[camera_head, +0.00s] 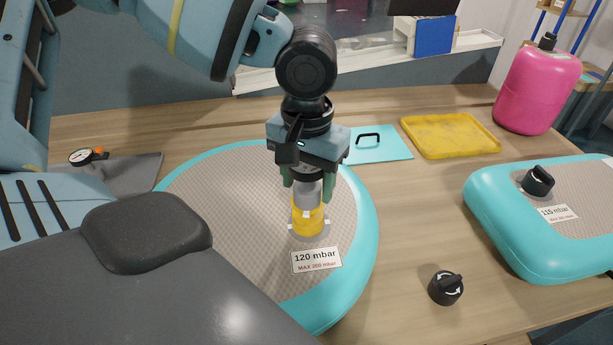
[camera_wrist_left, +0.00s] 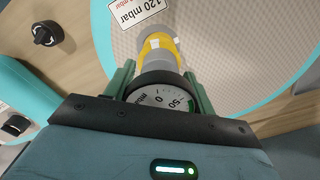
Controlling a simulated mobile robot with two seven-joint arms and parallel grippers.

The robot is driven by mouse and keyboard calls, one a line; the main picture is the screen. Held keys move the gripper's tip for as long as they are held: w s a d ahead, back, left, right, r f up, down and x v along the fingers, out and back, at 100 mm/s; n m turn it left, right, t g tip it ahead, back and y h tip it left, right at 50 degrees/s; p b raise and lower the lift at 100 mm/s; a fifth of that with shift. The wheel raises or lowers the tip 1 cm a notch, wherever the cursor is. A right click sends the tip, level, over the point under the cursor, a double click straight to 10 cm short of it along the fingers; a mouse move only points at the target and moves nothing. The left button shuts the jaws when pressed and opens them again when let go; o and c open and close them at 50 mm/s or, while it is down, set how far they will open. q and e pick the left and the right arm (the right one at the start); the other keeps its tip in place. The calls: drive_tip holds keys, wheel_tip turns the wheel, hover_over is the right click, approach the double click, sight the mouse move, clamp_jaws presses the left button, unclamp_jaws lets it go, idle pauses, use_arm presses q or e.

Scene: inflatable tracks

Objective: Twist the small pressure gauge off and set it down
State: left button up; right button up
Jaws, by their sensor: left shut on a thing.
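The small pressure gauge (camera_wrist_left: 160,97) has a white dial and black rim and sits between the green fingers of my left gripper (camera_wrist_left: 162,88). In the head view my left gripper (camera_head: 308,190) points down, shut on the gauge, and hides most of it. Below the gauge are a grey stem and a yellow fitting (camera_head: 308,219), also in the wrist view (camera_wrist_left: 158,50). The fitting stands upright at the valve of a turquoise-rimmed inflatable (camera_head: 368,225) labelled 120 mbar. I cannot tell whether the gauge is still threaded on. My right gripper is not in view.
A black valve cap (camera_head: 445,288) lies on the wooden table. Another inflatable (camera_head: 510,232) with a black knob (camera_head: 538,180) is at right. Behind are a yellow tray (camera_head: 450,136), a turquoise mat (camera_head: 392,145) and a pink canister (camera_head: 537,90). Another gauge (camera_head: 81,157) is at left.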

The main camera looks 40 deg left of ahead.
use_arm(q)
drive_tip(key=shift+n, duration=0.4)
drive_tip(key=n, duration=0.4)
drive_tip(key=shift+n, duration=0.6)
drive_tip(key=n, duration=0.4)
drive_tip(key=shift+r, duration=0.15)
